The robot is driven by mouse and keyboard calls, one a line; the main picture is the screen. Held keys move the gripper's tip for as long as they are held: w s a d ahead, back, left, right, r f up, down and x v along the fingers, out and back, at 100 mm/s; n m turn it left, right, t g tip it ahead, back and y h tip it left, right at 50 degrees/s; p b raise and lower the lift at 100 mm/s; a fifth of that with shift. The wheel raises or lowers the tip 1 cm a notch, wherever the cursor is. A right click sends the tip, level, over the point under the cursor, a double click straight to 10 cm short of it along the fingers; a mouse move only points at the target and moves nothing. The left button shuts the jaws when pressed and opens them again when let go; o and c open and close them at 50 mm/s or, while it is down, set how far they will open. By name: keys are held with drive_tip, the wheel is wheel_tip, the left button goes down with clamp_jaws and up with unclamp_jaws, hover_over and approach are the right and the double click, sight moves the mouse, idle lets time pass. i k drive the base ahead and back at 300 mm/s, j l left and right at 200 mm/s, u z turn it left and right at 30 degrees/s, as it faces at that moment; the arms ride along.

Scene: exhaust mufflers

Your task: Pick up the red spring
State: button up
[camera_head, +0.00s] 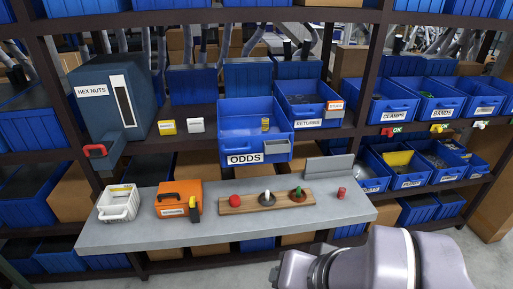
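A small red upright piece (341,193), which looks like the red spring, stands on the right end of the grey bench top (215,228). It is too small for me to make out coils. Nothing touches it. My arm's grey links fill the bottom right, in front of the bench and below the red piece. My gripper's fingers do not show.
A wooden board (219,206) holds a red knob (235,200) and two other knobs. An orange case (180,197) and a white basket (118,207) stand at left. The ODDS bin (240,145) holds a small yellow piece (265,124). A grey plate (329,166) stands behind the red piece.

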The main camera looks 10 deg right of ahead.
sight(340, 191)
drive_tip(key=i+l+u, duration=0.2)
drive_tip(key=i+l, duration=0.15)
drive_tip(key=l, duration=0.25)
drive_tip(key=i+l, duration=0.2)
drive_tip(key=i+l+u, duration=0.15)
drive_tip(key=l, duration=0.3)
drive_tip(key=i+l+u, duration=0.1)
drive_tip(key=l, duration=0.2)
drive_tip(key=i+l+u, duration=0.1)
drive_tip(key=l, duration=0.25)
drive_tip(key=i, duration=0.05)
